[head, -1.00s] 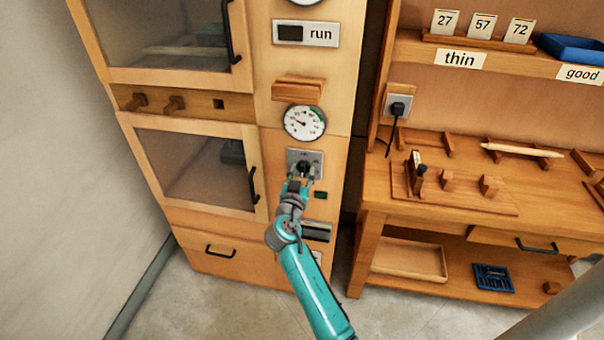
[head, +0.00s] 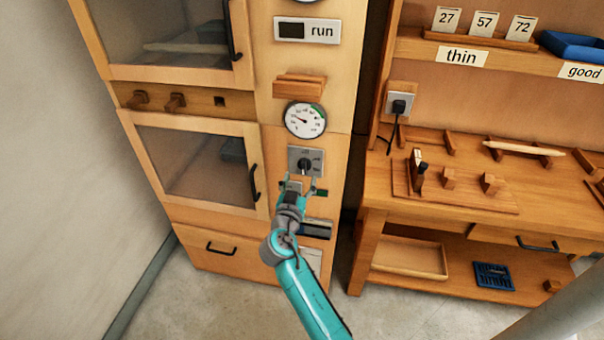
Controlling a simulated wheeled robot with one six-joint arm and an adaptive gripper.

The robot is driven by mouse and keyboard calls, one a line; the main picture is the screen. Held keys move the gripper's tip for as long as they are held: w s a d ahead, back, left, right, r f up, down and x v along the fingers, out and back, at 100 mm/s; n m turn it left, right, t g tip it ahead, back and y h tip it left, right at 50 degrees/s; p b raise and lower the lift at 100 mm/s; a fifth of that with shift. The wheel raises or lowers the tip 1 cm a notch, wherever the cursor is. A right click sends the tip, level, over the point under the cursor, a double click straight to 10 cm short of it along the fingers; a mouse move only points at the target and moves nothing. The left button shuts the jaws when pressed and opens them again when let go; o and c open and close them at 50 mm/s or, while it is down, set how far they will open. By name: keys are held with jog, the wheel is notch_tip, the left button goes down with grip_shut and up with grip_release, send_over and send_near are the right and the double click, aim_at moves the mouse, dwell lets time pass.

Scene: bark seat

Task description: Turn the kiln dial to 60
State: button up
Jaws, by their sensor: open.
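The kiln dial is a dark knob (head: 305,164) on a grey square plate (head: 293,155) in the kiln's narrow right panel. Its scale marks are too small to read. A round white gauge (head: 305,120) with a green arc and a thin needle sits above it. My gripper (head: 301,184) is open and empty just below the knob, apart from it. The knob now shows clear of the fingers.
The lower kiln door (head: 195,165) with its black handle (head: 254,183) is left of the panel. A wooden workbench (head: 480,215) stands close on the right. A wooden block (head: 299,86) juts out above the gauge. Floor is free in front.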

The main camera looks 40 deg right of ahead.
jog(key=v, duration=0.7)
jog(key=shift+s, duration=0.15)
jog(key=shift+a, duration=0.15)
jog(key=s+a+f+n+t+y, duration=0.1)
jog(key=s+a+f+n+y, duration=0.35)
jog(key=s+f, duration=0.45)
jog(key=s+a+f+n+t+y, duration=0.2)
jog(key=s+a+f+n+y, duration=0.3)
jog(key=s, duration=0.5)
jog(key=s+a+r+n+y, duration=0.15)
jog(key=s+a+y, duration=0.35)
jog(key=s, duration=0.9)
jog(key=s+a+r, duration=0.2)
jog(key=s+r, duration=0.7)
jog(key=shift+s+a+t, duration=0.25)
jog(key=shift+a+t, duration=0.05)
jog(key=shift+t, duration=0.1)
